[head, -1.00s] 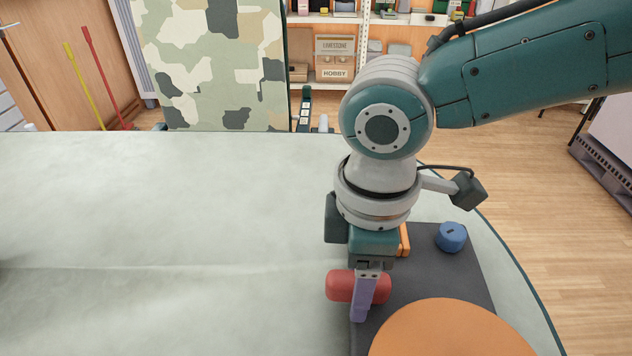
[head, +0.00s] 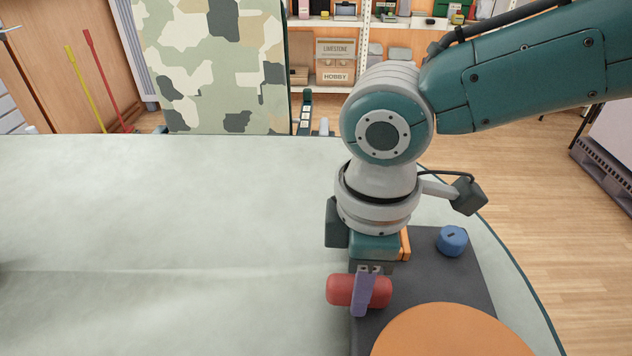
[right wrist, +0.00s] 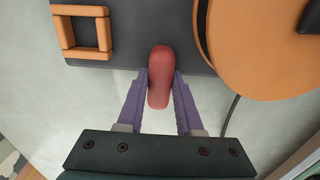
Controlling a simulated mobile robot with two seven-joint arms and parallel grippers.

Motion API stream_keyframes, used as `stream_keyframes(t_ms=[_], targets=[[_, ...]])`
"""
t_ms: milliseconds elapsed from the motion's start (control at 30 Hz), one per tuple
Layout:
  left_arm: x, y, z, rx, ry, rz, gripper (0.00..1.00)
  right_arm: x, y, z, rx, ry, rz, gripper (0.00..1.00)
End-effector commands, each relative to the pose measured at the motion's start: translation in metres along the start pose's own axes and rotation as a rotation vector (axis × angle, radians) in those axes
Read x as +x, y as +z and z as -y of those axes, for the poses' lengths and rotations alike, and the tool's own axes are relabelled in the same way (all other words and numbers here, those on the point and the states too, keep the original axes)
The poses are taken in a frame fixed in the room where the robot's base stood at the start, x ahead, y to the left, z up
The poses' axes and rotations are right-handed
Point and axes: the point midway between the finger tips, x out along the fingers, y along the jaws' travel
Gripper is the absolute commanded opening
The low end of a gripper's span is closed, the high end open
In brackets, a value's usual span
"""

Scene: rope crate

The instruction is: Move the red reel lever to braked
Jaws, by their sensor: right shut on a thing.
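The red reel lever (head: 345,291) shows as a rounded red handle at the left edge of the dark base plate (head: 430,250). In the right wrist view the red handle (right wrist: 159,78) lies between the two purple fingers. My right gripper (head: 362,298) is shut on the red lever, with one finger in front of it in the head view. In the right wrist view my right gripper (right wrist: 161,85) has a finger against each side of the handle. The lever's attachment to the reel is hidden. My left gripper is not in view.
A large orange reel disc (head: 455,335) stands right of the lever. A blue knob (head: 452,240) sits on the plate behind it. An orange square frame (right wrist: 82,33) is fixed on the plate. The pale tabletop (head: 160,230) to the left is clear.

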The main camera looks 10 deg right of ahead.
Motion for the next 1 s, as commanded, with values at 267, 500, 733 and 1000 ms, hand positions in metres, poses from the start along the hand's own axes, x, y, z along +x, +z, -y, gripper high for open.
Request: stream_keyframes(t_ms=[267, 500, 733, 1000], targets=[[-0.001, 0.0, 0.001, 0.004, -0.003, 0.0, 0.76, 0.0, 0.0, 0.001, -0.02, -0.001, 0.0, 0.0], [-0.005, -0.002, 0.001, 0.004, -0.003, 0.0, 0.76, -0.001, 0.0, 0.004, -0.131, -0.002, 0.0, 0.0], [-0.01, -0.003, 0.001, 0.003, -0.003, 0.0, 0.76, -0.001, 0.002, 0.008, -0.324, -0.004, 0.0, 0.0], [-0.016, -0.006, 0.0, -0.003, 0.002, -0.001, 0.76, -0.001, 0.004, 0.013, -0.582, -0.002, -0.001, 0.0]])
